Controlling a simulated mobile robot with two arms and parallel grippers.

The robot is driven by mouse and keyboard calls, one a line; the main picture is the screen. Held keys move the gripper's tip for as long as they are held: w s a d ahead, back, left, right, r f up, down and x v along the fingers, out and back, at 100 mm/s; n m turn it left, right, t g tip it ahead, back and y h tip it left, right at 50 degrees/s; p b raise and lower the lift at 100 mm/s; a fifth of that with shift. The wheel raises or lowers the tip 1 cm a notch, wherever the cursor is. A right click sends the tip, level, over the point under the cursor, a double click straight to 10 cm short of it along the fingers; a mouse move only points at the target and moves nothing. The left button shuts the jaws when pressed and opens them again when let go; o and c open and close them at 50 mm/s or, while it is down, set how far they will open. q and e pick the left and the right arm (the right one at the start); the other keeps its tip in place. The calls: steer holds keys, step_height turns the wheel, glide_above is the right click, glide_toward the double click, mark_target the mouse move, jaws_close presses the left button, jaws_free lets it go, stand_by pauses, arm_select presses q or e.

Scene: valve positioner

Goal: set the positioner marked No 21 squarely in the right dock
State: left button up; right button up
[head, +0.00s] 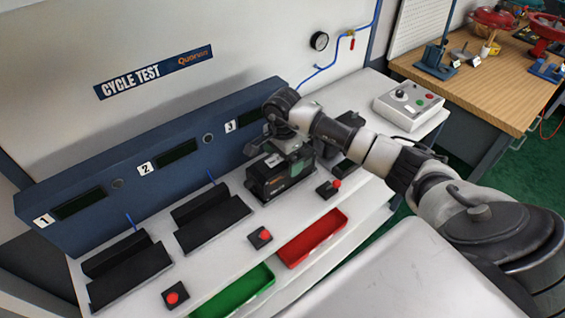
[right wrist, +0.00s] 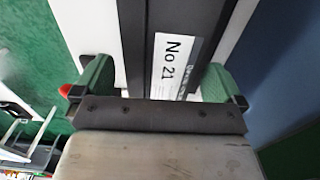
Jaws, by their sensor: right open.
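In the head view the right gripper (head: 290,156) is over the positioner's back. My left gripper is out of view.
Docks 1 (head: 128,272) and 2 (head: 212,220) are empty. A red tray (head: 312,238), a green tray (head: 240,292) and red push buttons (head: 261,237) lie along the front. A control box (head: 408,103) stands at the right end. The blue display panel (head: 150,165) rises behind.

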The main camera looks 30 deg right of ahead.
step_height(320, 180, up, 10)
steer(key=b, duration=0.2)
steer(key=shift+s+f, duration=0.1)
steer(key=shift+f, duration=0.1)
stand_by(0.4)
